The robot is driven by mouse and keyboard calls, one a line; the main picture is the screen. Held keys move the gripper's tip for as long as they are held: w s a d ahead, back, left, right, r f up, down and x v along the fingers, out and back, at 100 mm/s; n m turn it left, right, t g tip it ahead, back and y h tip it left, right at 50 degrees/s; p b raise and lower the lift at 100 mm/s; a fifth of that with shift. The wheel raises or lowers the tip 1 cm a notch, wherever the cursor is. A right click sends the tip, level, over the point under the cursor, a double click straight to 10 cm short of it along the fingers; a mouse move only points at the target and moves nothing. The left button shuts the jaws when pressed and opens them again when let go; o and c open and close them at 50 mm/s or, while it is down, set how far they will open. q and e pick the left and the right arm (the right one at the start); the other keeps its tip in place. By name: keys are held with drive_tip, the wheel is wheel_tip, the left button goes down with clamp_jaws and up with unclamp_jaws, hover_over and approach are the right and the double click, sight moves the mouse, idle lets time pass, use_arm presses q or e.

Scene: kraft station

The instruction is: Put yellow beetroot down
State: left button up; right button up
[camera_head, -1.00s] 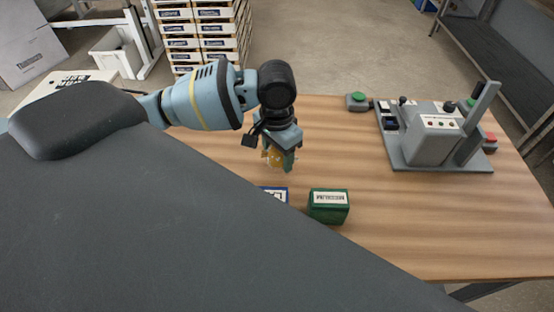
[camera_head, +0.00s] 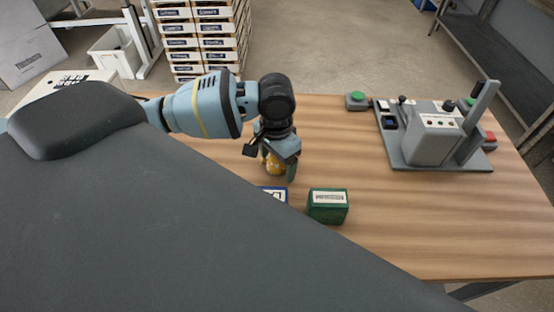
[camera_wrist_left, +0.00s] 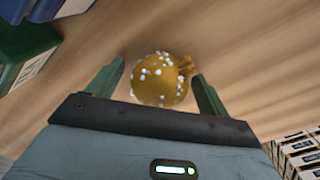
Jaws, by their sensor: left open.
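The yellow beetroot (camera_head: 274,164) is round and golden with white specks and a stubby stem. It is on or very near the wooden table (camera_head: 400,220), under my left gripper (camera_head: 278,172). In the left wrist view the beetroot (camera_wrist_left: 160,80) lies between the two fingers of the left gripper (camera_wrist_left: 164,88), with a gap on the left side. The fingers are open around it, and the right finger is close to its stem. My right gripper is not in view.
A green box (camera_head: 328,206) and a blue box (camera_head: 274,192) stand just in front of the gripper. A grey machine (camera_head: 432,138) with buttons and a green button box (camera_head: 357,101) are at the right and back. The table's right front is clear.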

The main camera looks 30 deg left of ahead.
use_arm(q)
wheel_tip(320, 180, up, 12)
drive_tip(key=shift+r, duration=0.15)
drive_tip(key=shift+o, duration=0.2)
drive_tip(key=shift+a, duration=0.1)
